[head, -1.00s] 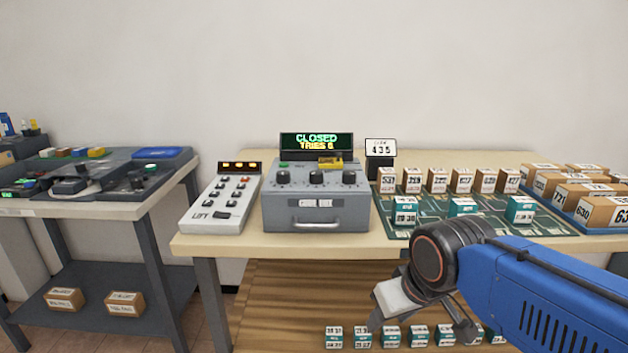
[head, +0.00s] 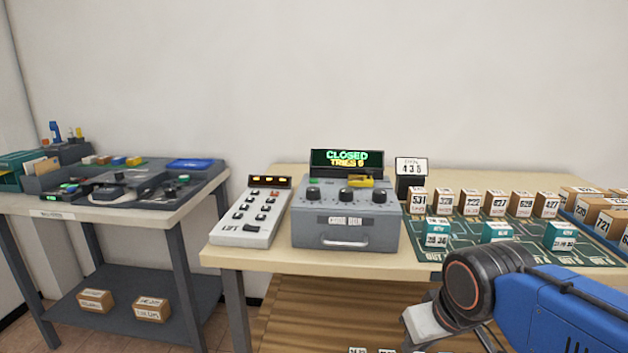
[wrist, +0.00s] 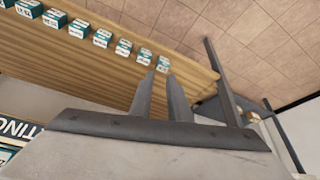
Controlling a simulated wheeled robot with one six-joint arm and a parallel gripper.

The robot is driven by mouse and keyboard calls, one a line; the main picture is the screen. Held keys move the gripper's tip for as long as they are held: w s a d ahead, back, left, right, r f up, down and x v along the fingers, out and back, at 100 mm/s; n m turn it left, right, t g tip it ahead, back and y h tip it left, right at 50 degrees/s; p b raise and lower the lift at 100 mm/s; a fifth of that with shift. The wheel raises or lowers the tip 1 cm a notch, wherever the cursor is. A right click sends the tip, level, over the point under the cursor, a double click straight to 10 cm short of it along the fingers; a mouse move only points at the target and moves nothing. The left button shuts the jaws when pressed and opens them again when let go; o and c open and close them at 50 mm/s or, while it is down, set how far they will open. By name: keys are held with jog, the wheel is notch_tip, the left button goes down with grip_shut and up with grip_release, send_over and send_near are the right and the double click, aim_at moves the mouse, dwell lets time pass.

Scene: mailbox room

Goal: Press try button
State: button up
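A grey code box (head: 346,232) stands on the wooden table, with three dark knobs and a front handle. Its display (head: 347,159) reads CLOSED and a TRIES count whose digit is blurred. A small green button (head: 315,183) sits at the left of its top, and a yellow part (head: 361,181) at the right. No label for the try button is readable. My gripper (wrist: 160,74) is empty, with a narrow gap between its fingers. In the head view it is low and right of the box, before the table's front edge, partly cut off.
A white keypad unit (head: 253,215) stands left of the box. Numbered boxes stand on a green mat (head: 460,250). A grey side table (head: 110,202) is at left, with a gap between the tables.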

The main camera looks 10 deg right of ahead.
grip_shut()
dwell(0.9)
dwell(0.5)
